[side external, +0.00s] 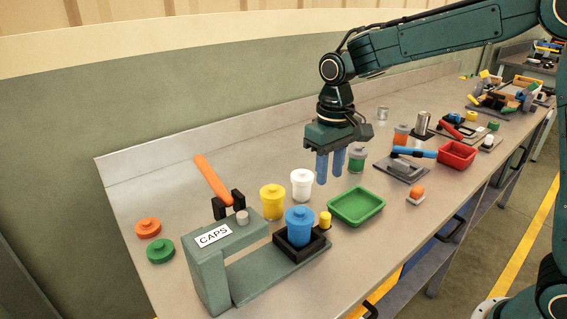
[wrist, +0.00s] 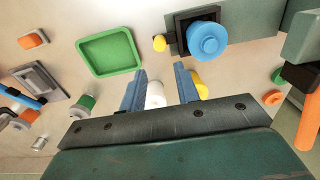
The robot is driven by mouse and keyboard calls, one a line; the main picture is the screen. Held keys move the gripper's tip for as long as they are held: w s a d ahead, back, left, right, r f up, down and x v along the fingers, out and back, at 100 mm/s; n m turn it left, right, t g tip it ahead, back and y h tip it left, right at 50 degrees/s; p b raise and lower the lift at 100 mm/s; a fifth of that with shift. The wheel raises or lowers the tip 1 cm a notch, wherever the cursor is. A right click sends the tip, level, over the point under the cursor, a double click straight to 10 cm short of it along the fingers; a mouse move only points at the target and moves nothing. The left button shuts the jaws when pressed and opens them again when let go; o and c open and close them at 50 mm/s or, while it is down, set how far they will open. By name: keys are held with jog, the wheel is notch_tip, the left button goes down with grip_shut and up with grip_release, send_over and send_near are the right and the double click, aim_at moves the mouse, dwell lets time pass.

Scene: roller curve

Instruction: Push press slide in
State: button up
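The press (side external: 205,275) is a grey-green frame labelled CAPS with a raised orange lever (side external: 212,180). Its slide (side external: 270,282) sticks out to the right, carrying a black holder (side external: 282,243) with a blue capped jar (side external: 299,228) in it. A yellow knob (side external: 325,219) stands at the slide's outer end; it also shows in the wrist view (wrist: 159,43). My gripper (side external: 328,180) hangs above the table, behind and right of the knob, apart from it. Its two blue fingers are spread in the wrist view (wrist: 159,80) with nothing held between them.
A yellow jar (side external: 272,201) and white jar (side external: 302,184) stand behind the slide. A green tray (side external: 356,206) lies right of the knob. Orange and green caps (side external: 160,250) lie left of the press. More fixtures and a red bin (side external: 457,154) fill the far right.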

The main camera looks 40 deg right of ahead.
aim_at(325, 214)
notch_tip(325, 214, down, 12)
jog(key=shift+f, duration=0.2)
dwell(0.4)
jog(key=shift+c, duration=0.4)
grip_shut()
